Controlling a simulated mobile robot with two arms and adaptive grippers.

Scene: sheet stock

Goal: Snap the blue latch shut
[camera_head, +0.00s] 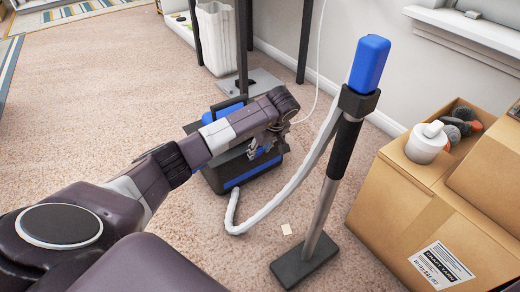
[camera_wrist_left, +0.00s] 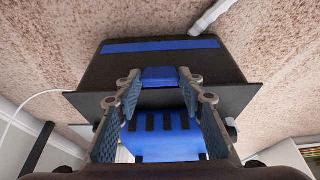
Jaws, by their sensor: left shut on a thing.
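A black machine body with blue trim (camera_head: 240,178) stands on the carpet, a white hose at its side; it also fills the middle of the left wrist view (camera_wrist_left: 160,62). The blue latch (camera_wrist_left: 158,76) is a small blue piece on its near side, between my fingertips in the left wrist view. My left gripper (camera_head: 262,150) reaches to the front of the machine; in the left wrist view its fingers (camera_wrist_left: 158,85) are shut on the latch. My wrist hides the latch in the head view, and I cannot tell whether it is fully closed. My right gripper is out of view.
An upright metal tube with a blue top (camera_head: 370,63) and black foot (camera_head: 304,262) stands right of my arm. The white hose (camera_head: 280,200) curves between it and the machine. Cardboard boxes (camera_head: 400,215) stand at right; a white bin (camera_head: 217,38) stands behind. Carpet at left is clear.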

